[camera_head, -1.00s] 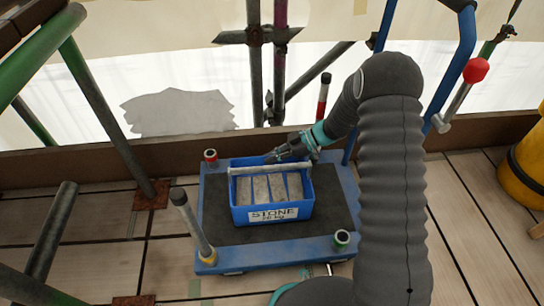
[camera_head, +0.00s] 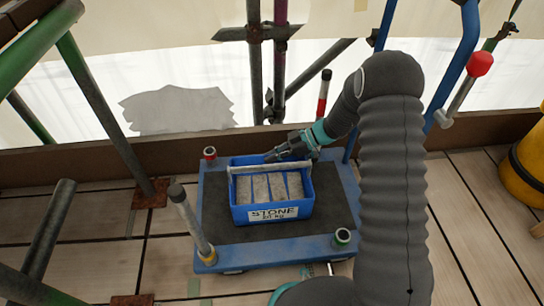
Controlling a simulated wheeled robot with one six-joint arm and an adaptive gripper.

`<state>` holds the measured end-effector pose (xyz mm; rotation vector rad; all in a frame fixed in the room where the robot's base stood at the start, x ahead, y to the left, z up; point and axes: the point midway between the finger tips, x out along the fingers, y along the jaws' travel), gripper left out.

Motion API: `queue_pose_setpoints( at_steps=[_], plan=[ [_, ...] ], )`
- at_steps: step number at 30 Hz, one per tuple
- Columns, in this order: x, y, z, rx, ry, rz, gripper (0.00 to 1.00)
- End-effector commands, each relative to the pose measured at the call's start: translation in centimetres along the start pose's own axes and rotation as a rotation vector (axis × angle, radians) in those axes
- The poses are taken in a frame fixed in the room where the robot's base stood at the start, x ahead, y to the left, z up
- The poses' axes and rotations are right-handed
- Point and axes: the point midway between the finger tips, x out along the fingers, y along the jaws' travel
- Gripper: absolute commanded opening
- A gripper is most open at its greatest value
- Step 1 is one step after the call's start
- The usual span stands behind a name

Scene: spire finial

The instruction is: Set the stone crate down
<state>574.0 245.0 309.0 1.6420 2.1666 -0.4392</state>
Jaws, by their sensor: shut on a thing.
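The stone crate (camera_head: 272,213) is a blue open box labelled STONE, with several grey stone blocks in it and a pale bar handle (camera_head: 268,167) across its top. It is upright over the dark mat of a blue platform (camera_head: 208,262); I cannot tell whether its base touches the mat. My gripper (camera_head: 272,157) is at the crate's back edge, by the handle, and is shut on the crate's handle. The fingertips are small and partly hidden by the handle.
Short posts rise at the platform's corners, such as the left post (camera_head: 190,222). Scaffold poles (camera_head: 95,110) stand at left and behind. A yellow container (camera_head: 528,165) is at right. Bare planks (camera_head: 470,215) lie right of my arm.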

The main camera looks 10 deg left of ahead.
Motion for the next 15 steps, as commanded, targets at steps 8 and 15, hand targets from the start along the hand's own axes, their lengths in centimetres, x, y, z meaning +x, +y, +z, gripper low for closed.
queue_pose_setpoints(
  at_steps=[8, 15],
  plan=[
    [0.11, 0.02, 0.17, 0.000, 0.002, 0.000, 0.00],
    [0.22, 0.03, 0.37, 0.000, 0.002, 0.000, 0.00]
  ],
)
